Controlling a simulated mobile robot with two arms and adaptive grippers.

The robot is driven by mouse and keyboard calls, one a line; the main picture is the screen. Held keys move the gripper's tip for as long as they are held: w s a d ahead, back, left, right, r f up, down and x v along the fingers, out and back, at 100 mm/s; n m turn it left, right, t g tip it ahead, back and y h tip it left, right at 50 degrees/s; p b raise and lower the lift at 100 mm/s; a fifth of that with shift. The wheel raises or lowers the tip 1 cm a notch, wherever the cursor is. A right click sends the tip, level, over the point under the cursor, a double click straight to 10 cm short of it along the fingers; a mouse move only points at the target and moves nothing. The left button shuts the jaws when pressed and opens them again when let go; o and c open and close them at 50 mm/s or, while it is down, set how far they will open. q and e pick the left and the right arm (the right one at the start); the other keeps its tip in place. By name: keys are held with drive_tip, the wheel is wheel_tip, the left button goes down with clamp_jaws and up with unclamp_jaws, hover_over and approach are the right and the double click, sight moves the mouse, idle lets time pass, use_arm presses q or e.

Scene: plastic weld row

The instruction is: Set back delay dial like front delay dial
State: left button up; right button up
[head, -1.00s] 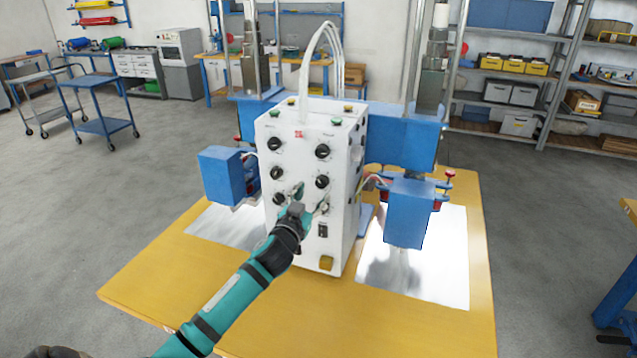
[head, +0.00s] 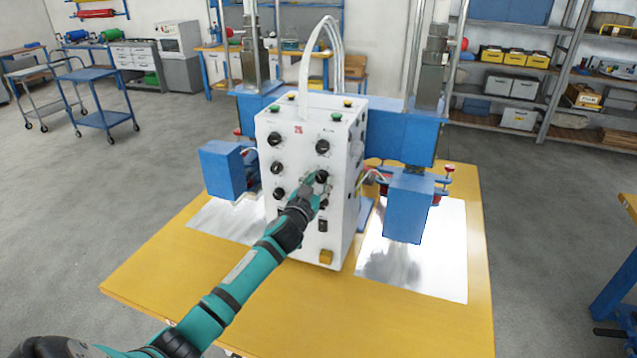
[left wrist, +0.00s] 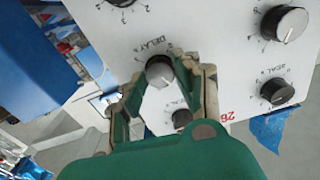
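The white control box (head: 340,215) stands on the yellow table with two columns of black dials on its front. My left gripper (head: 318,186) is at the right column, at its middle dial (head: 322,176). In the left wrist view the open fingers (left wrist: 171,80) stand on both sides of a dial labelled DELAY (left wrist: 160,71). I cannot tell whether they touch it. Another dial (left wrist: 182,118) shows between the fingers, partly covered. Two dials labelled SEAL, one upper (left wrist: 285,22) and one lower (left wrist: 277,92), are at the right. The front and back labels are not readable. My right gripper is not in view.
Blue welding heads flank the box, one at left (head: 228,170) and one at right (head: 408,208). Bright metal sheets lie under them, the right one (head: 450,265) larger in view. White cables (head: 312,60) rise from the box top. The table's front (head: 330,315) is clear.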

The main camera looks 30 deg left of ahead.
use_arm(q)
clamp_jaws()
drive_tip(key=shift+m, duration=0.4)
drive_tip(key=m, duration=0.4)
drive_tip(key=shift+m, duration=0.3)
drive_tip(key=m, duration=0.5)
drive_tip(key=o, duration=0.7)
unclamp_jaws()
drive_tip(key=shift+w, duration=0.1)
drive_tip(key=shift+o, duration=0.2)
